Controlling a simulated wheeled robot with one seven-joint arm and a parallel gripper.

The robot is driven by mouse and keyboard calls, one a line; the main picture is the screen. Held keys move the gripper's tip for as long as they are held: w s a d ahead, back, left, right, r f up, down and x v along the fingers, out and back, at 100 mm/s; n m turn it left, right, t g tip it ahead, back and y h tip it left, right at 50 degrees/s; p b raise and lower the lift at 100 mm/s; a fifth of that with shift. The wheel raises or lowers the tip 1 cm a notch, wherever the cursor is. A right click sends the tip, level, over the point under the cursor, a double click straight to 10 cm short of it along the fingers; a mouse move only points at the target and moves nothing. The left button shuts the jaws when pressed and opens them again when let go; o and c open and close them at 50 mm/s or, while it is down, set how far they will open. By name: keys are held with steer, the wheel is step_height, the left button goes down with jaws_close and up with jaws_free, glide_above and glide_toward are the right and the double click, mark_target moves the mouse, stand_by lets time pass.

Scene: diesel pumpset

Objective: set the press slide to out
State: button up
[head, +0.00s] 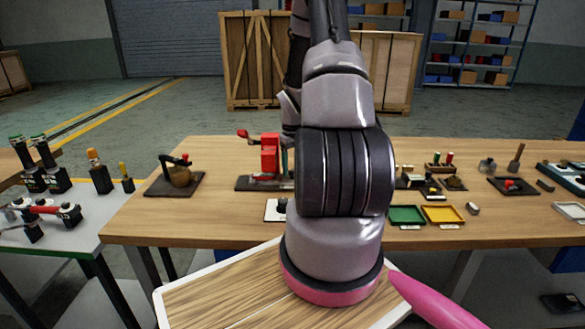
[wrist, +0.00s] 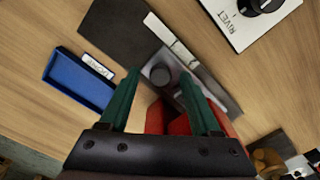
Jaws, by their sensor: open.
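The red press (head: 270,155) stands on a dark base plate on the wooden table, left of my arm in the head view. In the wrist view its red body (wrist: 158,118) shows partly behind my gripper. A grey metal slide (wrist: 209,93) with a round dark knob (wrist: 160,76) lies on the dark base plate (wrist: 118,32). A pale strip with a dark mark runs beside it. My gripper (wrist: 160,79) is open, its two green fingers on either side of the knob in the picture. I cannot tell whether they touch it. The head view hides my gripper behind my arm.
A blue tray (wrist: 76,84) with a label lies left of the press plate. A white panel marked RIVET (wrist: 236,28) with a black dial is at upper right. Green (head: 406,215) and yellow (head: 443,214) trays stand right of my arm. Bare wood lies between the plate and panel.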

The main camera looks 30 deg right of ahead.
steer(key=shift+f, duration=0.1)
jaws_close()
stand_by(1.4)
